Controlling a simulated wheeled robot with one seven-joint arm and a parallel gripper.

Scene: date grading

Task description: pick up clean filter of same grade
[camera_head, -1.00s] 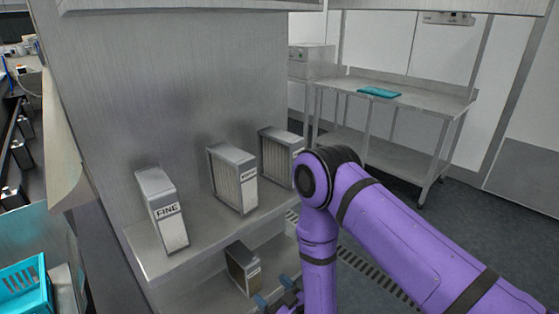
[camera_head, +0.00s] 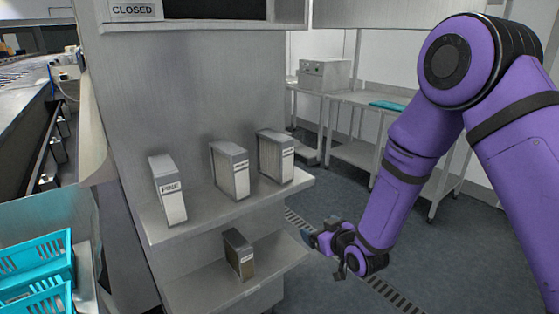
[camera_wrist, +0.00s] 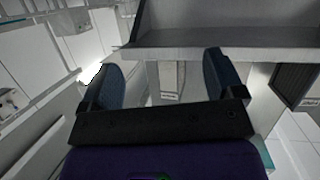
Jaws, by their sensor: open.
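Three pale pleated filters in grey frames stand upright on the upper shelf (camera_head: 205,205) in the head view. The left filter (camera_head: 170,190) is labelled FINE. The labels on the middle filter (camera_head: 229,171) and right filter (camera_head: 275,158) are too small to read. A darker, brownish filter (camera_head: 240,254) stands on the lower shelf (camera_head: 215,285), its label also unreadable. My gripper (camera_head: 318,250) is open and empty, right of the shelves and apart from all filters. In the wrist view, my gripper's (camera_wrist: 167,80) blue fingers are spread, with a pale labelled box between them, which I cannot identify.
Turquoise crates (camera_head: 36,265) sit at the lower left, beside a conveyor (camera_head: 25,95). A steel table (camera_head: 360,105) with a teal item (camera_head: 387,105) stands behind my arm. A floor grate (camera_head: 390,292) runs below my arm. Space right of the shelves is clear.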

